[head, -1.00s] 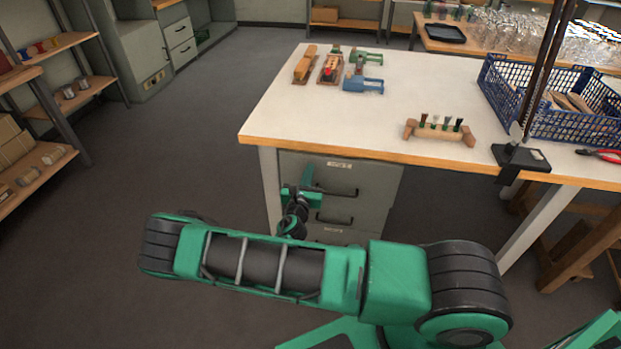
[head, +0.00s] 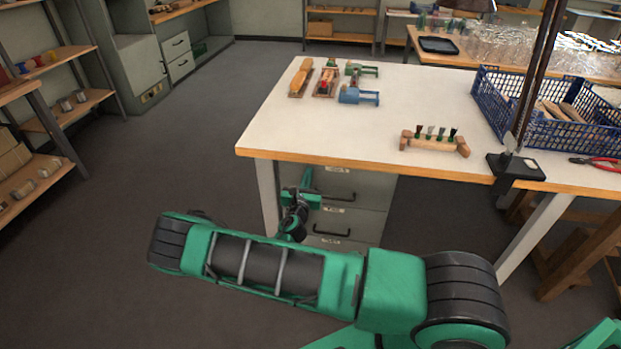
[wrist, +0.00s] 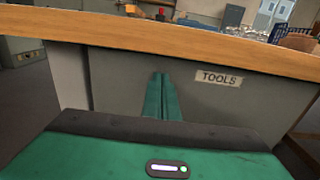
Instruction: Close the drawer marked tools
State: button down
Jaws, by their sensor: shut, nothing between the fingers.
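The drawer marked tools is the top one under the white-topped workbench (head: 400,110). Its grey front (head: 368,188) shows in the head view, flush or nearly flush with the drawers below. In the wrist view its front (wrist: 120,90) fills the middle, with the TOOLS label (wrist: 219,78) at the right. My gripper (head: 307,172) is shut and empty, pointing at the front left of the handle. In the wrist view its fingertips (wrist: 162,76) are at or very near the drawer front, left of the label. I cannot tell if they touch.
More drawers (head: 345,222) sit below. On the bench are wooden blocks and clamps (head: 326,82), a brush holder (head: 435,143), a blue crate (head: 545,128) and red pliers (head: 598,162). The floor to the left is clear up to the shelves (head: 40,120).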

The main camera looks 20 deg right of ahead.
jog(key=shift+w+d+r, duration=0.15)
jog(key=shift+w+r, duration=0.1)
